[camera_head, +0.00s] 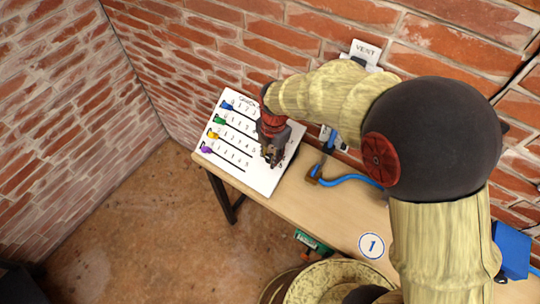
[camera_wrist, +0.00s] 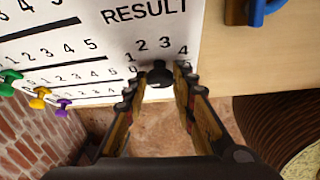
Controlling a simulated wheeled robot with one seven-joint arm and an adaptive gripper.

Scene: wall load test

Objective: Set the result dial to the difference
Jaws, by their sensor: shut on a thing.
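A white board (camera_head: 228,172) with rows of numbered slots and sliders leans against the wall on the table's left end. In the wrist view the word RESULT stands above an arc of numbers, of which 0 to 4 show. The black result dial (camera_wrist: 158,74) sits below that arc. My gripper (camera_wrist: 158,90) has its two fingers around the dial, shut on it. The dial's pointer direction cannot be told. In the head view my gripper (camera_head: 272,150) covers the dial and the board's right part.
Blue (camera_head: 226,104), green (camera_head: 218,119), yellow (camera_head: 212,134) and purple (camera_head: 206,149) sliders sit at the slots' left ends. A blue hose (camera_head: 345,180) lies right of the board on the wooden table (camera_head: 320,215). A VENT label (camera_head: 365,50) is on the brick wall.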

